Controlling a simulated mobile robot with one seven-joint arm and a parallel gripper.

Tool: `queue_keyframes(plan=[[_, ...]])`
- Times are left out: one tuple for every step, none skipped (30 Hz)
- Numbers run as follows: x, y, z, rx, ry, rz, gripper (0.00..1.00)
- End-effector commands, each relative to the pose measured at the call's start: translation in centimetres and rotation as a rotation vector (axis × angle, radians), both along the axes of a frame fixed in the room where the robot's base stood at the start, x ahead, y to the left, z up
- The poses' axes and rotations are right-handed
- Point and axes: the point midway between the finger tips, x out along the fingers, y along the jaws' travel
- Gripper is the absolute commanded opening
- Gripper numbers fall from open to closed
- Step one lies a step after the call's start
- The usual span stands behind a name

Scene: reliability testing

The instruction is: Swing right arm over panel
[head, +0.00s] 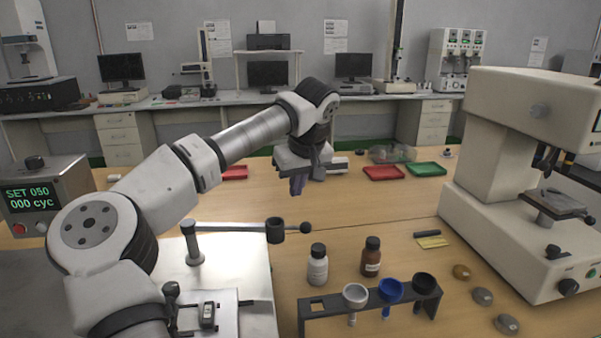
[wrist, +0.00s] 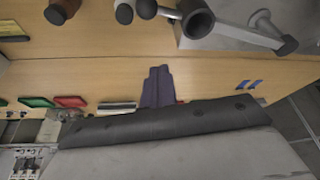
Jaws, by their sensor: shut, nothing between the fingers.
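A swing arm stands on a pale metal plate (head: 240,318) at the lower left of the head view. It has an upright post (head: 193,248), a horizontal grey rod (head: 232,228), a dark cylinder (head: 276,231) and a round black knob (head: 305,228) at its right end. In the wrist view the cylinder (wrist: 197,20) and knob (wrist: 146,8) are at the top. My gripper (head: 298,186) is shut and empty, above the table on the far side of the swing arm. Its dark fingers (wrist: 158,85) are apart from the rod. A small clamp (head: 208,315) sits on the plate, partly behind my arm.
A white bottle (head: 317,267), a brown bottle (head: 371,257) and a rack (head: 330,312) with three cups stand right of the plate. A large cream machine (head: 500,140) is at the right, a control box (head: 45,200) at the left. Red and green trays (head: 426,169) lie behind.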

Motion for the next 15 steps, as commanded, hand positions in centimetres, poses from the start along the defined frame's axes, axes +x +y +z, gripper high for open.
queue_keyframes(plan=[[0.3, 0.2, -1.1, -0.002, 0.004, 0.0, 0.0], [0.5, 0.3, -1.7, -0.003, 0.003, 0.0, 0.0], [0.8, 0.4, -2.5, -0.003, 0.003, 0.001, 0.0], [1.0, 0.5, -3.1, -0.003, 0.003, 0.001, 0.0], [1.2, 0.6, -3.7, -0.003, 0.003, 0.001, 0.0], [0.7, 0.3, -3.8, -0.001, 0.001, -0.004, 0.0], [0.3, 0.1, -3.9, 0.0, 0.0, -0.004, 0.0], [-0.1, -0.1, -4.0, -0.002, -0.001, -0.004, 0.0], [-0.5, -0.3, -4.2, -0.001, -0.001, -0.005, 0.0], [-0.8, -0.4, -4.3, -0.002, -0.001, -0.003, 0.0], [-1.0, -0.6, -4.4, -0.002, 0.0, -0.003, 0.0], [-1.3, -0.8, -4.6, -0.002, 0.0, -0.003, 0.0], [-1.5, -0.9, -4.7, -0.002, 0.0, -0.003, 0.0], [-1.7, -1.0, -4.7, -0.003, 0.0, -0.002, 0.0], [-1.9, -1.1, -4.8, -0.003, 0.0, -0.001, 0.0]])
